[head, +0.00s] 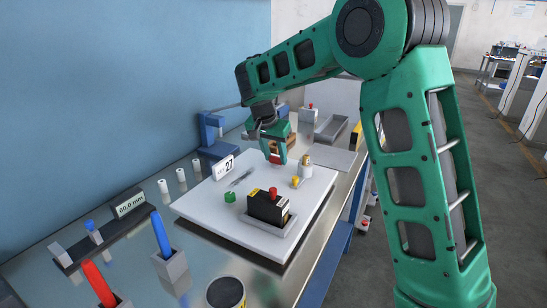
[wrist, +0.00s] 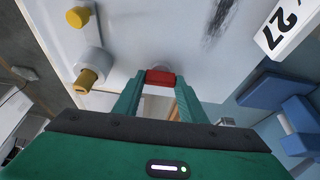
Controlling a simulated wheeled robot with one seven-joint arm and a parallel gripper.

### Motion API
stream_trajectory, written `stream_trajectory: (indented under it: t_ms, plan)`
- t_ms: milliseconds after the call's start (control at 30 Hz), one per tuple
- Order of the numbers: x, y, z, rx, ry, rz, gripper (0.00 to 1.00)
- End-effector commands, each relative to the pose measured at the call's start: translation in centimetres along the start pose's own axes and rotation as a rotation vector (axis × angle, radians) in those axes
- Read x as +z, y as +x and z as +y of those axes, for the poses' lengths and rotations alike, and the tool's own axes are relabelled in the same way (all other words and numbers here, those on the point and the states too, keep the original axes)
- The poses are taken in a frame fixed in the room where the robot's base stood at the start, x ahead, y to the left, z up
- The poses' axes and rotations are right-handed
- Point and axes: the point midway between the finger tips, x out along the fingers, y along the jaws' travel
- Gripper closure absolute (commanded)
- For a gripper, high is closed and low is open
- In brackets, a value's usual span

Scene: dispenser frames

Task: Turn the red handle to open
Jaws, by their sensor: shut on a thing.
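My gripper (head: 276,152) has green fingers and reaches down at the far part of the white board (head: 205,208). In the wrist view my gripper (wrist: 159,82) is shut on the red handle (wrist: 160,76), a small red block between its two fingertips. A bit of the red handle (head: 275,157) also shows between the fingers in the head view. What the handle is fixed to is mostly hidden by my gripper, and I cannot tell its turn angle.
A pale cylinder with a yellow knob (head: 295,182) stands close, right of my gripper. A black box (head: 266,209) with a red top sits in a grey tray nearer. A green block (head: 230,197) and a "27" sign (head: 223,168) are left. Blue and red markers stand at front left.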

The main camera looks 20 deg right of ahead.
Motion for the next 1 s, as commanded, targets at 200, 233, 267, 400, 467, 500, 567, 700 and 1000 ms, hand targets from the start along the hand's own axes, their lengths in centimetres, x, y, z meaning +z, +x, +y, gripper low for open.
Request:
stream_trajectory:
  t_ms: [200,233,267,400,467,500,567,700,1000]
  plan:
    - [-0.10,-0.14,-0.28,0.006,0.030,0.004,0.85]
    - [-0.10,-0.14,-0.29,0.007,0.032,0.004,0.85]
    - [-0.11,-0.14,-0.29,0.007,0.033,0.004,0.85]
    - [-0.11,-0.15,-0.29,0.007,0.034,0.004,0.85]
    - [-0.10,-0.16,-0.30,0.007,0.034,0.004,0.85]
    - [-0.10,-0.16,-0.31,0.007,0.034,0.004,0.85]
    - [-0.10,-0.17,-0.31,0.007,0.033,0.004,0.85]
    - [-0.08,-0.15,-0.29,0.007,0.033,0.003,0.44]
    - [-0.03,-0.19,-0.17,0.010,0.033,0.002,0.44]
